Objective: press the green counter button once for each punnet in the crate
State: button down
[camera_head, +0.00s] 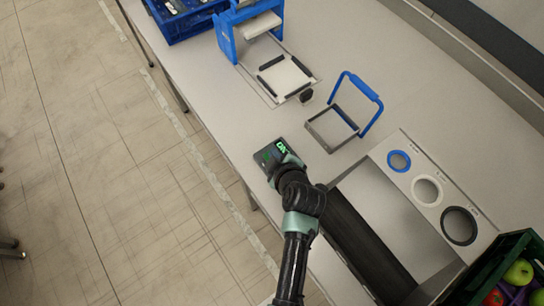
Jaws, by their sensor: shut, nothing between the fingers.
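The counter (262,156) is a small dark box with glowing green characters, near the table's front edge; I cannot read them surely. My gripper (284,165) is shut and empty, right at the counter's right side. It covers part of the counter, and I cannot tell whether it touches it. The green button is not clearly visible. A dark green crate (487,270) at the lower right, cut off by the frame, shows red and green fruit and something purple; no punnet can be made out. A blue crate (194,22) at the top left holds dark and white items.
A blue-framed press (226,40) stands at the back beside a white plate (286,77) with black bars. A metal frame with a blue handle (365,88) stands right of the counter. A panel with three rings (428,190) and a dark belt (362,240) lie further right.

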jog(key=shift+s+a+f+b, duration=0.15)
jog(key=shift+s+f+b, duration=0.3)
jog(key=shift+f, duration=0.25)
jog(key=shift+s+a+f+b, duration=0.15)
jog(key=shift+s+f+b, duration=0.2)
jog(key=shift+f+b, duration=0.25)
dwell(0.7)
jog(key=r+p, duration=0.1)
jog(key=w+r+p, duration=0.1)
jog(key=r+p, duration=0.1)
jog(key=shift+d, duration=0.15)
notch_tip(320, 180, up, 2)
jog(key=shift+s+r+p, duration=0.15)
jog(key=shift+p, duration=0.65)
jog(key=shift+w, duration=0.2)
